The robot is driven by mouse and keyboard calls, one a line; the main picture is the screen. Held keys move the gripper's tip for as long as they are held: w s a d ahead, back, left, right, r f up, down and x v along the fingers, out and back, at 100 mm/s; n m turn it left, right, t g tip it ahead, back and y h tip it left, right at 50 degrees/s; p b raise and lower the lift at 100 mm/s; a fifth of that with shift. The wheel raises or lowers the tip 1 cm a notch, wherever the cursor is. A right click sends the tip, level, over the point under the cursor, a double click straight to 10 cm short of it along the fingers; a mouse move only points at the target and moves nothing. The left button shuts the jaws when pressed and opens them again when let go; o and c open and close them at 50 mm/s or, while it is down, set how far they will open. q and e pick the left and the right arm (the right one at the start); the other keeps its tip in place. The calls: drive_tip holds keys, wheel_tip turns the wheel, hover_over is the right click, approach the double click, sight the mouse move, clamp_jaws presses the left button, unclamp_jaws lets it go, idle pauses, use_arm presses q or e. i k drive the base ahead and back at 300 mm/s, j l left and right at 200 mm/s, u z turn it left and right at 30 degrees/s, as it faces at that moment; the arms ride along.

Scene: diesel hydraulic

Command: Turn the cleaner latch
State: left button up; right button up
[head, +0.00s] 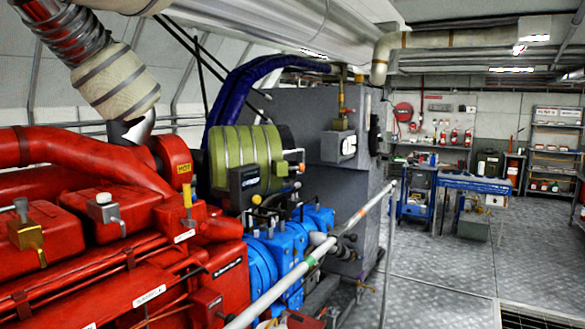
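An olive-green ribbed drum (232,150), which looks like the cleaner, sits above the blue block, right of the red engine (110,215). A dark box with a label (246,182) is on its front. A small fitting with a white tip and an orange part (292,155) is at its right side. I cannot tell which part is the latch or how it is turned. Neither of my grippers shows in the head view.
A pale handrail (345,228) runs diagonally in front of the blue hydraulic block (285,252). A grey cabinet (340,190) stands behind. A blue workbench (470,184) and shelves (553,150) are at the back right. The metal floor (440,262) right of the rail is open.

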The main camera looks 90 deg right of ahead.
sight(300, 167)
drive_tip(key=k+l+z, duration=0.15)
drive_tip(key=z, duration=0.3)
drive_tip(key=k+l+z, duration=0.2)
drive_tip(key=z, duration=0.3)
drive_tip(key=k+l+z, duration=0.15)
drive_tip(key=l+z, duration=0.15)
drive_tip(key=z, duration=0.15)
drive_tip(key=k+l+z, duration=0.25)
drive_tip(key=l, duration=0.4)
drive_tip(key=l+z, duration=0.25)
drive_tip(key=l, duration=1.15)
drive_tip(key=i+l, duration=0.3)
drive_tip(key=i, duration=0.2)
drive_tip(key=i+l+z, duration=0.1)
drive_tip(key=i+l, duration=0.2)
drive_tip(key=i, duration=0.2)
drive_tip(key=i+l+z, duration=0.1)
drive_tip(key=i+l, duration=0.2)
drive_tip(key=i, duration=0.2)
drive_tip(key=i+l, duration=0.2)
drive_tip(key=i, duration=0.35)
drive_tip(key=i+l+z, duration=0.1)
drive_tip(key=i+l, duration=0.15)
drive_tip(key=i, duration=0.25)
drive_tip(key=i+l, duration=0.2)
drive_tip(key=i, duration=0.35)
drive_tip(key=k+l+z, duration=0.3)
drive_tip(key=i+j, duration=0.05)
drive_tip(key=i, duration=0.05)
